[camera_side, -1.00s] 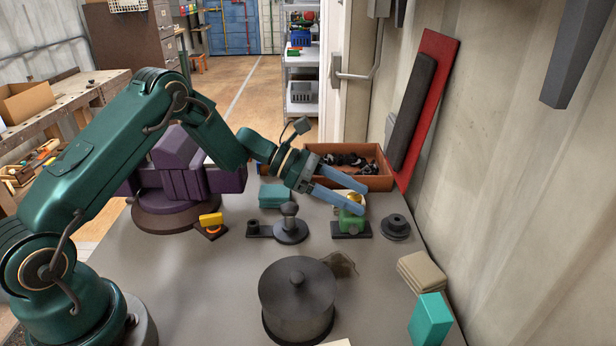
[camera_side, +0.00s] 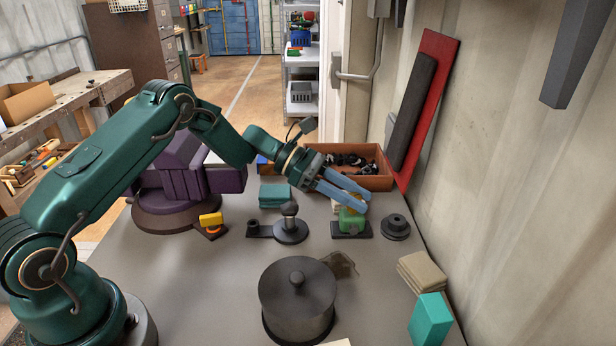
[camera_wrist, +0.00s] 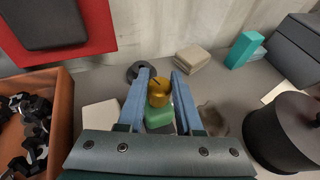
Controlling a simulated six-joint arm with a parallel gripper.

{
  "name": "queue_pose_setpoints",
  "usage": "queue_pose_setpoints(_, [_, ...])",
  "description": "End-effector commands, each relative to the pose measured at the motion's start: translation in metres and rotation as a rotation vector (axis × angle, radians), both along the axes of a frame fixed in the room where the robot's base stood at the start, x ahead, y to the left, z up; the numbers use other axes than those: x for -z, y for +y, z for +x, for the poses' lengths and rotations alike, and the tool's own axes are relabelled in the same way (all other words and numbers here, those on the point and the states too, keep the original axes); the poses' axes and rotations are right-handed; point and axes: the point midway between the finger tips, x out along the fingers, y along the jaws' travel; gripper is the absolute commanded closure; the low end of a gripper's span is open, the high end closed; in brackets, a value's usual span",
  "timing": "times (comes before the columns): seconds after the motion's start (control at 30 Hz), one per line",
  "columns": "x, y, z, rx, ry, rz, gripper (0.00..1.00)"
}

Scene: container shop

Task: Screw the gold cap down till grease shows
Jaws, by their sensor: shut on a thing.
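The gold cap (camera_wrist: 158,88) sits on top of a green block-shaped body (camera_wrist: 160,119), between my two blue fingers in the wrist view. The green body (camera_side: 351,222) stands on a dark base plate (camera_side: 341,235) on the bench in the side view. My gripper (camera_side: 361,199) reaches it from the upper left and is shut on the gold cap; its fingertips also show in the wrist view (camera_wrist: 163,73). The fingers hide the cap in the side view. A dark line marks the cap's top. I cannot make out any grease at the cap.
A dark round ring-like part (camera_side: 395,226) lies just right of the green body. A post on a round base (camera_side: 290,228) stands to its left. A lidded dark pot (camera_side: 297,300) is in front. An orange bin of dark parts (camera_side: 376,181) is behind.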

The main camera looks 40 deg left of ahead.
Motion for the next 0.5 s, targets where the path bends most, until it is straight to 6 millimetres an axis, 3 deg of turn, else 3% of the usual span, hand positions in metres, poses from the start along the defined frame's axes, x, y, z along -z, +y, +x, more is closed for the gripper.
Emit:
queue_pose_setpoints(0.4, [-0.0013,0.0004,0.0001,0.027,-0.002,0.002,1.00])
queue_pose_setpoints(0.43, [-0.0012,0.0004,0.0000,0.027,-0.002,0.002,0.62])
queue_pose_setpoints(0.5, [-0.0012,0.0004,0.0000,0.027,-0.002,0.003,0.35])
